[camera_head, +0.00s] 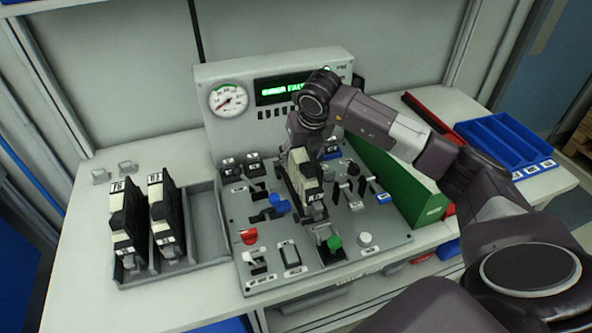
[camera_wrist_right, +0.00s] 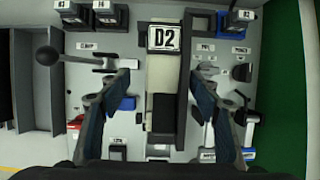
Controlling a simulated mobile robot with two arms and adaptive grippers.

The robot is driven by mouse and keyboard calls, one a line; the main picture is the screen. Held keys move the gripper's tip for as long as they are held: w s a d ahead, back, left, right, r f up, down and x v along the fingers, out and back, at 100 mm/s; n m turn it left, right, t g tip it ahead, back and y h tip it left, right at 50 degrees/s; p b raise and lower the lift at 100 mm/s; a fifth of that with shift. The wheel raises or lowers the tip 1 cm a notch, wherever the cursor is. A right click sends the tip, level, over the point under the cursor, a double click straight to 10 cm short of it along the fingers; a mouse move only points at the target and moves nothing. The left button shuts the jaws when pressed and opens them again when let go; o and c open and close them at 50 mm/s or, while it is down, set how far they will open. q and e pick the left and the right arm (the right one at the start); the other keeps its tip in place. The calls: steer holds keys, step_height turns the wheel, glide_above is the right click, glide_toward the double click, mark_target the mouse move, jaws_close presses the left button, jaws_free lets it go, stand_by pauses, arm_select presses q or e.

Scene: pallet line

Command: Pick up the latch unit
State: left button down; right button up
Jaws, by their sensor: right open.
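A cream and black block-shaped unit (camera_head: 308,176) stands in the middle of the control panel (camera_head: 234,226). In the right wrist view the unit (camera_wrist_right: 162,85) carries a label reading D2 and lies between my fingers. My right gripper (camera_head: 302,178) comes down over it, and its fingers (camera_wrist_right: 160,88) are open, one on each side with gaps. No word "latch" is readable, so I cannot tell for certain that this is the latch unit. My left gripper is not in view.
Two similar dark units (camera_head: 128,220) (camera_head: 167,215) stand in a grey tray (camera_head: 207,222) left of the panel. Levers, switches and a green knob (camera_head: 334,242) crowd the panel. A green wall (camera_head: 400,190) stands close on the right. Blue bins (camera_head: 505,145) lie beyond it.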

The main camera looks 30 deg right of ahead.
steer(key=shift+d+f+p, duration=0.1)
steer(key=shift+f+p, duration=0.25)
steer(key=shift+f, duration=0.3)
steer(key=shift+w+d+f+p, duration=0.15)
steer(key=shift+d+f+p, duration=0.1)
steer(key=shift+f+p, duration=0.4)
steer(key=p+x, duration=0.1)
steer(key=x, duration=0.2)
steer(key=shift+w+d+f, duration=0.15)
steer(key=shift+w+f, duration=0.2)
steer(key=shift+f, duration=0.25)
steer(key=c, duration=1.5)
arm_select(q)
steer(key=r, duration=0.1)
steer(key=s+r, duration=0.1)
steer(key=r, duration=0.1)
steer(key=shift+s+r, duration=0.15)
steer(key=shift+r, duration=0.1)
arm_select(e)
steer(key=shift+c, duration=0.3)
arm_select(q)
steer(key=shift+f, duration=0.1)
arm_select(e)
steer(key=shift+w, duration=0.1)
